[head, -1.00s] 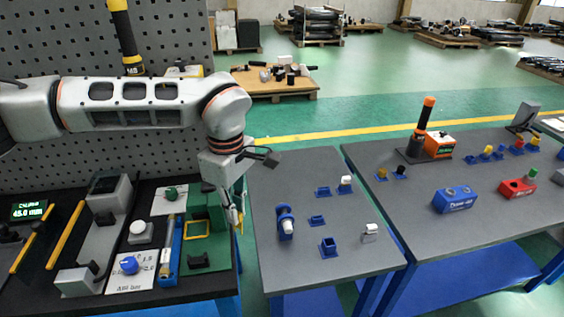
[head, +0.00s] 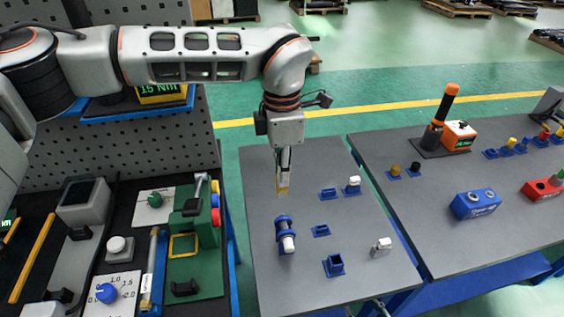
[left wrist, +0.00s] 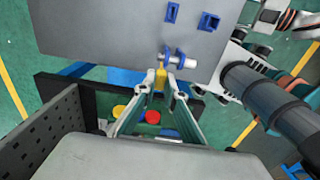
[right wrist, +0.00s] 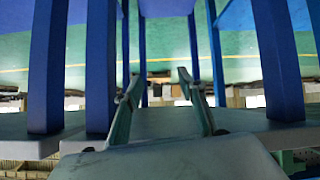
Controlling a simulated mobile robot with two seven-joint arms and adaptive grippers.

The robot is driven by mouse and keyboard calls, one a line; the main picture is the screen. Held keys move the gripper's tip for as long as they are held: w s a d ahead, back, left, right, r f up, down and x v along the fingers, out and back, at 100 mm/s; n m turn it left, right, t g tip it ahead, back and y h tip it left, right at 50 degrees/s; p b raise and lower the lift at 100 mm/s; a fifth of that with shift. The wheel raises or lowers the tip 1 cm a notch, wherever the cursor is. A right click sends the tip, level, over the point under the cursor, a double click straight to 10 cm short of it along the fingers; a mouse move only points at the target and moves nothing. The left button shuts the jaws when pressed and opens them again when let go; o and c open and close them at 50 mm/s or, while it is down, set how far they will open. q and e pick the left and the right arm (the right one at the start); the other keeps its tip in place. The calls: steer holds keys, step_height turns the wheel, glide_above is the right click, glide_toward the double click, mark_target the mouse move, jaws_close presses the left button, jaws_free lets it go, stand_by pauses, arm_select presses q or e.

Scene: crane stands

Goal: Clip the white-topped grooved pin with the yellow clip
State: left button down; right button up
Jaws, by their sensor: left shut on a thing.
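My left gripper (head: 282,178) is shut on the yellow clip (head: 281,188), which hangs from its fingertips above the grey table. The clip also shows between the fingertips in the left wrist view (left wrist: 160,78). A white-ended pin (head: 288,243) sits in a blue stand on the table, just nearer to the head camera than the clip. In the left wrist view the pin (left wrist: 178,60) lies just beyond the clip; its grooves are too small to make out. I cannot tell whether clip and pin touch. My right gripper (right wrist: 161,92) is open and empty, low by blue table legs.
Small blue holders (head: 334,264) and a white block (head: 381,245) stand on the grey table (head: 300,290). A white-topped piece (head: 353,183) stands farther back. The black bench at left carries a green fixture (head: 195,265). A second table at right holds blue and red blocks.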

mark_target(282, 189)
arm_select(q)
steer(key=shift+s+r, duration=0.15)
steer(key=shift+s, duration=0.2)
steer(key=shift+w+f+b, duration=0.1)
steer(key=shift+f+b, duration=0.2)
steer(key=shift+f, duration=0.1)
steer(key=shift+f+b, duration=0.6)
steer(key=shift+f, duration=0.35)
steer(key=shift+f+b, duration=0.35)
steer(key=shift+f, duration=0.2)
steer(key=shift+f+b, duration=0.35)
steer(key=shift+f, duration=0.7)
arm_select(e)
steer(key=shift+s+a+f+y, duration=0.15)
steer(key=shift+s+a+f, duration=0.1)
steer(key=shift+f, duration=0.55)
steer(key=shift+s+a+f+y, duration=0.15)
steer(key=shift+a+f, duration=0.1)
steer(key=shift+f, duration=0.5)
arm_select(q)
steer(key=shift+f+b, duration=0.15)
steer(key=shift+b, duration=0.2)
arm_select(e)
steer(key=shift+w+r, duration=0.15)
steer(key=shift+w, duration=0.05)
